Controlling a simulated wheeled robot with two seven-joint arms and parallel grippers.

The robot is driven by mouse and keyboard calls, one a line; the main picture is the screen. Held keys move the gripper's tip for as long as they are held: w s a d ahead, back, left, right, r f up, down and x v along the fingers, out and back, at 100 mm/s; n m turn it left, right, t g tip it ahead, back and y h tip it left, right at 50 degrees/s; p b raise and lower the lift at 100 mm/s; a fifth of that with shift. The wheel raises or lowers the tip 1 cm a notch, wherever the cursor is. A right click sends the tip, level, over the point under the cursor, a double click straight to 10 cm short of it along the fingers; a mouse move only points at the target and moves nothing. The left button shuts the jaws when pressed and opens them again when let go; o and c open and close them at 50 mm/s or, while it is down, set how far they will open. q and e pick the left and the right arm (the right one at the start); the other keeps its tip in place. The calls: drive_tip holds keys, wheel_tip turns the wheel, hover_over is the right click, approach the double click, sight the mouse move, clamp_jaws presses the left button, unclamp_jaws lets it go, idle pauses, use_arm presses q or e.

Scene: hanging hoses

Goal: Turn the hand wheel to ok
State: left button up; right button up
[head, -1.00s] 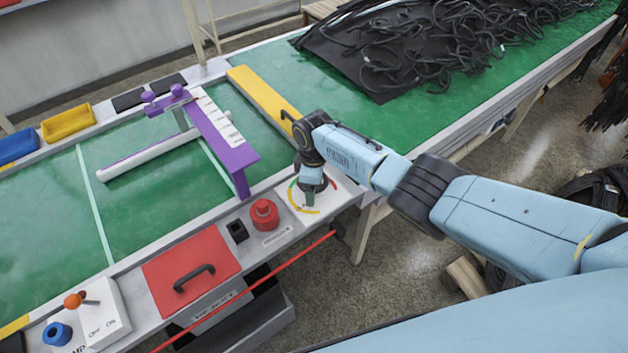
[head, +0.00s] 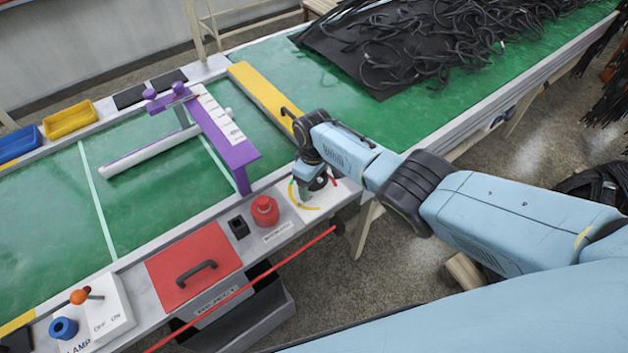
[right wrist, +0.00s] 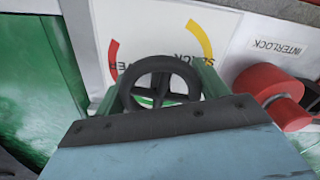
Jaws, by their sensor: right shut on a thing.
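The hand wheel (right wrist: 166,82) is a black spoked ring, seen in the right wrist view above a white dial plate (right wrist: 148,28) with coloured arcs. The arcs show yellow on the right and red on the left there; lettering is partly hidden. In the head view the dial plate (head: 329,197) lies at the bench's front edge, and my gripper covers most of the wheel. My right gripper (head: 308,190) points down onto the wheel and is shut on it. The pointer and the ok mark cannot be made out. My left gripper is not in view.
A red button (head: 265,210) stands just left of the dial, with a small black socket (head: 238,228) beside it. A red lid (head: 193,266) with a black handle is farther left. A purple stand (head: 222,140) rises behind. A red cord (head: 250,284) runs along the front.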

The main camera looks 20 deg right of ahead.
drive_tip(key=shift+w+a, duration=0.1)
drive_tip(key=shift+a, duration=0.2)
drive_tip(key=o, duration=0.9)
drive_tip(key=shift+o, duration=0.4)
drive_tip(key=shift+d, duration=0.1)
drive_tip(key=shift+d+r, duration=0.1)
drive_tip(key=shift+r, duration=0.35)
wheel_tip(320, 180, up, 11)
drive_tip(key=p, duration=0.4)
drive_tip(key=shift+p, duration=0.35)
drive_tip(key=shift+r, duration=0.8)
